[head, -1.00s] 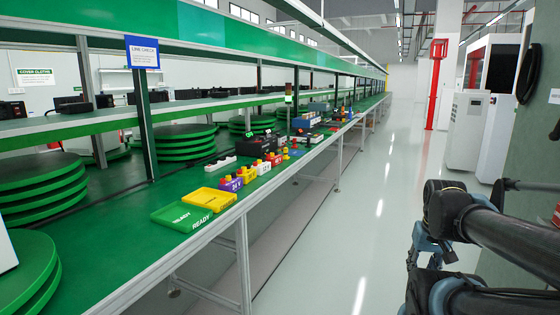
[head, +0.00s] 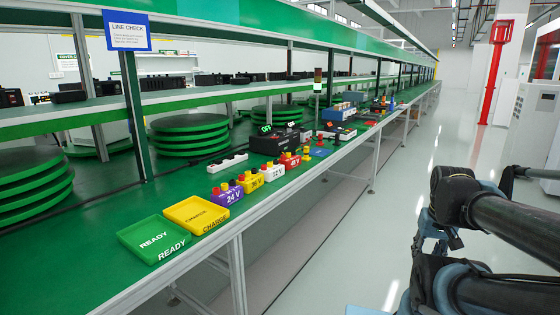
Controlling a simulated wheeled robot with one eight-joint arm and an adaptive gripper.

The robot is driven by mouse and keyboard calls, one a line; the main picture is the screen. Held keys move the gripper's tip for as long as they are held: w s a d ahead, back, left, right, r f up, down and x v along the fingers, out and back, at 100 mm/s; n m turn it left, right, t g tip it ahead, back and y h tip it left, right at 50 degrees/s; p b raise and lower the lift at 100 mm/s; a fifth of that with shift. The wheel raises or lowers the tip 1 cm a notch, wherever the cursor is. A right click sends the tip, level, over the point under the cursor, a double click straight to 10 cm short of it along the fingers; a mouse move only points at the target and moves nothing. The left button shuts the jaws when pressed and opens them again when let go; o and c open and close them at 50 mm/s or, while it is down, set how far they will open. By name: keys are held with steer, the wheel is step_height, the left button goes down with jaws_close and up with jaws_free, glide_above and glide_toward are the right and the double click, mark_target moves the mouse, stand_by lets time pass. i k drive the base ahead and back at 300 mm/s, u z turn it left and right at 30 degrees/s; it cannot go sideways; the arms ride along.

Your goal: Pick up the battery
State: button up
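No single object is clearly marked as the battery. A row of small voltage-labelled blocks with coloured knobs on top stands along the bench's front edge. They include a purple block marked 24 V (head: 227,196), a yellow block (head: 250,183), a white block marked 12 V (head: 274,173) and a red block (head: 291,161). A dark unit with lit green displays (head: 280,141) stands behind them. My black arm is folded at the right, over the aisle and apart from the bench. I cannot make out my gripper's fingers.
A green READY tray (head: 153,239) and a yellow CHARGE tray (head: 196,215) lie at the near end of the green bench (head: 75,270). A white strip (head: 228,161) lies behind the blocks. Stacked green discs (head: 188,135) stand further back. The aisle floor (head: 350,225) is clear.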

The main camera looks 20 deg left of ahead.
mark_target(289, 160)
steer(key=u, duration=0.35)
steer(key=i, duration=1.25)
steer(key=u, duration=0.35)
